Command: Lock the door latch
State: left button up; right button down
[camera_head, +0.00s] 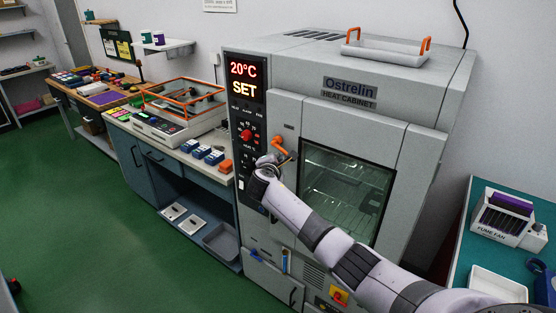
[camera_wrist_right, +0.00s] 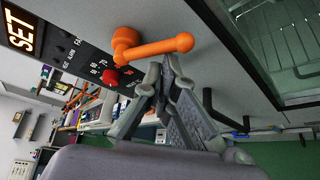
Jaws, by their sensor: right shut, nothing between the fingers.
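The heat cabinet (camera_head: 285,75) stands in the middle of the head view, its windowed door (camera_head: 318,135) looking closed. The orange door latch (camera_head: 279,146) is at the door's left edge; its handle slants down to the right. In the right wrist view the latch (camera_wrist_right: 155,48) shows as a round pivot with a knobbed lever. My right gripper (camera_head: 263,163) is just below and left of the latch in the head view. In the right wrist view its closed fingers (camera_wrist_right: 166,75) are close to the lever, empty; contact cannot be told. My left gripper is not in view.
The control panel (camera_head: 246,110) with a red knob (camera_head: 246,135) is just left of the latch. A tray with orange handles (camera_head: 387,52) sits on the cabinet top. A bench (camera_head: 185,150) with small boxes stands left, a teal table (camera_head: 480,255) right. Green floor (camera_head: 70,200) is open at left.

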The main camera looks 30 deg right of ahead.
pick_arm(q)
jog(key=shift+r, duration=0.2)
pick_arm(e)
jog(key=shift+r, duration=0.2)
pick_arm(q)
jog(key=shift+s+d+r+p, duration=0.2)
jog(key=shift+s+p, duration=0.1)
pick_arm(e)
jog(key=shift+s+d+r, duration=0.1)
jog(key=shift+s+r, duration=0.1)
jog(key=shift+r, duration=0.05)
dwell(3.2)
dwell(0.8)
